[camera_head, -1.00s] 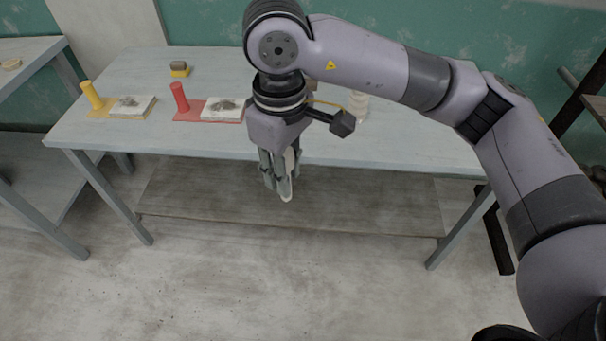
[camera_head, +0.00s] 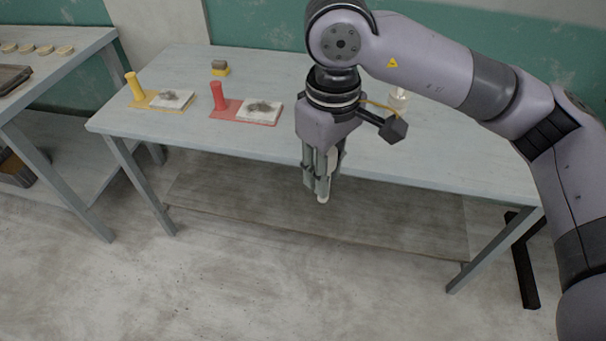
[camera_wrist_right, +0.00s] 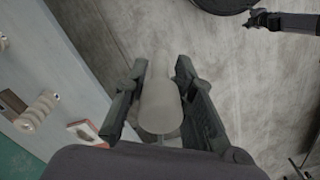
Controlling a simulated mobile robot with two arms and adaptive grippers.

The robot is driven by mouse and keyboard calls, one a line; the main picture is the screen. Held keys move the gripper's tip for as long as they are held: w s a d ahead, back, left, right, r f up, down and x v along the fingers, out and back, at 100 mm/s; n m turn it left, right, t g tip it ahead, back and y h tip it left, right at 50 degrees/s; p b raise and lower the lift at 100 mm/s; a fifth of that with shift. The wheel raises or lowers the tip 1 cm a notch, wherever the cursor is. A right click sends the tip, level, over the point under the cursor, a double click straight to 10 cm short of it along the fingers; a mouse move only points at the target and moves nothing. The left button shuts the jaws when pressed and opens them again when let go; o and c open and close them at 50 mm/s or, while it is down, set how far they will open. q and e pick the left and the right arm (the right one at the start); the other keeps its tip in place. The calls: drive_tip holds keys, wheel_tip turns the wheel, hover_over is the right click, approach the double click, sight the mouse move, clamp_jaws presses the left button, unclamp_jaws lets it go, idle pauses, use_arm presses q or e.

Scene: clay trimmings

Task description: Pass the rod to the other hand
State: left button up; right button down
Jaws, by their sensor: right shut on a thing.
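My right gripper (camera_head: 322,190) is shut on a pale grey-white rod (camera_head: 323,198), in front of the table's front edge. In the head view the fingers cover most of the rod and its lower end shows at the fingertips. In the right wrist view the rod (camera_wrist_right: 160,98) lies lengthwise between the two dark fingers (camera_wrist_right: 162,105), over the floor. A dark, gripper-like part of mine (camera_wrist_right: 275,19) shows at the top right of the right wrist view, apart from the rod; its jaws are too small to read. My left gripper is outside the head view.
A side table (camera_head: 60,62) is at left. The floor in front is clear.

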wheel_tip(320, 180, up, 4)
drive_tip(key=s+d+m, duration=0.2)
drive_tip(key=d+m, duration=0.1)
drive_tip(key=w+a+m, duration=0.4)
drive_tip(key=w+a, duration=0.3)
drive_tip(key=a, duration=0.3)
drive_tip(key=shift+w+m, duration=0.3)
drive_tip(key=shift+w, duration=0.1)
drive_tip(key=shift+f, duration=0.1)
